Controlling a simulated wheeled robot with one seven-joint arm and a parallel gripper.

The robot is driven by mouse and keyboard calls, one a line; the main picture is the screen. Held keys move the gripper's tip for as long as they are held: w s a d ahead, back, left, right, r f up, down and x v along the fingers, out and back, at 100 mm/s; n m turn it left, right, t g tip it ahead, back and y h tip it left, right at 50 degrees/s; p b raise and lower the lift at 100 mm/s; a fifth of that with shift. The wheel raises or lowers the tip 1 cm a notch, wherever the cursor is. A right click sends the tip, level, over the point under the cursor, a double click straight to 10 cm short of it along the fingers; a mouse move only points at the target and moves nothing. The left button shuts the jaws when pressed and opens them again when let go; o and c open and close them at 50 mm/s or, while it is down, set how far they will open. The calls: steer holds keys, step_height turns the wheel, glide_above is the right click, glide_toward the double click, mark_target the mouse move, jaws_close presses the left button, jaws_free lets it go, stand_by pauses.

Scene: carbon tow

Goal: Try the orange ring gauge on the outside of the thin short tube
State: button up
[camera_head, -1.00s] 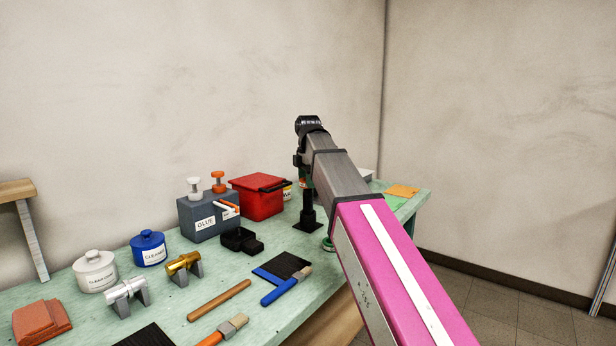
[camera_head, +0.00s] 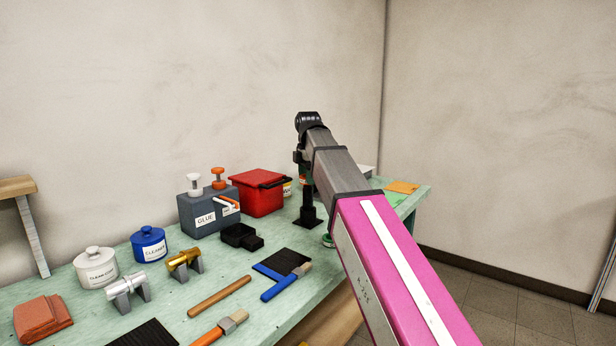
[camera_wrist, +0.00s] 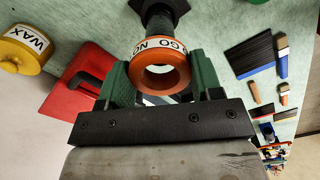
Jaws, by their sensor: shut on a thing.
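The orange ring gauge (camera_wrist: 161,68), with a white GO / NO label, is held between the green fingers of my gripper (camera_wrist: 160,80) in the wrist view. In the head view my gripper (camera_head: 305,175) is mostly hidden by my arm, close to a black post (camera_head: 308,208) on the bench. A silver tube (camera_head: 126,284) and a gold tube (camera_head: 184,261) rest on grey stands at the left. I cannot tell which thing is the thin short tube.
The green bench (camera_head: 215,265) holds a red box (camera_head: 258,195), a grey glue caddy (camera_head: 205,218), a blue tin (camera_head: 149,246), a white tin (camera_head: 96,268) and brushes. A yellow wax tin (camera_wrist: 25,48) shows in the wrist view.

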steer(key=shift+f, duration=1.05)
stand_by(1.4)
steer(key=shift+r, duration=0.15)
steer(key=shift+r, duration=1.95)
